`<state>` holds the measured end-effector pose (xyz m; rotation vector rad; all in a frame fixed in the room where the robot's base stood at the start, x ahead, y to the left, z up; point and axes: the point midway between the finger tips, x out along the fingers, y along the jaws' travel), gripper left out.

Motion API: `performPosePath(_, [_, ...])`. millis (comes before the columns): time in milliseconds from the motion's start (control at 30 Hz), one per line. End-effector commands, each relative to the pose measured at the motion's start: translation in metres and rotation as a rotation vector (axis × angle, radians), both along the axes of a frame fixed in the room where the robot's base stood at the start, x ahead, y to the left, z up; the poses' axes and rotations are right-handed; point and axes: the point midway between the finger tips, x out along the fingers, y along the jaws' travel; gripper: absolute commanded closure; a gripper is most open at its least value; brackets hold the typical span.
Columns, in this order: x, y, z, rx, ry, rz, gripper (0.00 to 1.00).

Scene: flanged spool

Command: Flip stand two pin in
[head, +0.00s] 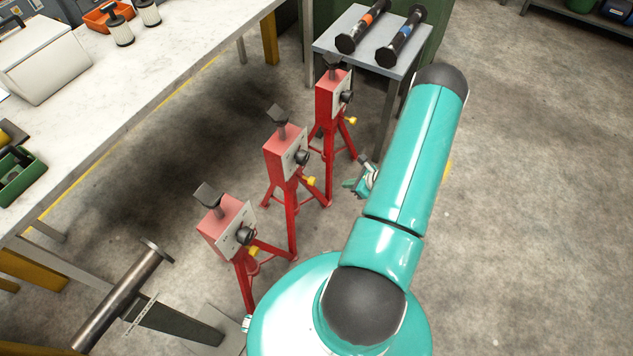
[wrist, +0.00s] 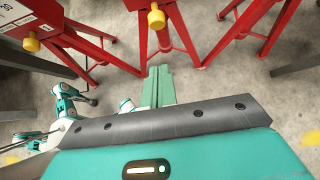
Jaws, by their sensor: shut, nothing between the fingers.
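Three red stands stand in a row in the head view: a near one (head: 228,228), a middle one (head: 286,160) and a far one (head: 333,100). Each has a dark top pad, a black knob and a yellow-ended pin; the middle stand's yellow pin (head: 309,181) sticks out to the right. My gripper (head: 358,187) is right of the middle stand, apart from it. In the wrist view its green fingers (wrist: 158,82) are together and empty, below a yellow pin end (wrist: 156,19). Another yellow end (wrist: 31,43) is at left. How deep the pins sit cannot be told.
A grey side table (head: 345,25) with two dark-ended rollers (head: 400,40) stands behind the far stand. A white workbench (head: 150,70) runs along the left. A metal flanged spool (head: 118,295) is at lower left. Concrete floor (head: 540,180) is clear at right.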

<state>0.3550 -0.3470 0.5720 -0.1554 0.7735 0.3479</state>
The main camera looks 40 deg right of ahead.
Motion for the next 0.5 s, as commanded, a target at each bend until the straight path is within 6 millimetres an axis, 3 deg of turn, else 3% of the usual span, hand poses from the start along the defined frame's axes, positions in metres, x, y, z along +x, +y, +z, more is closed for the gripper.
performPosePath(500, [-0.0059,-0.0019,-0.0093,0.012,0.005,-0.033,1.00])
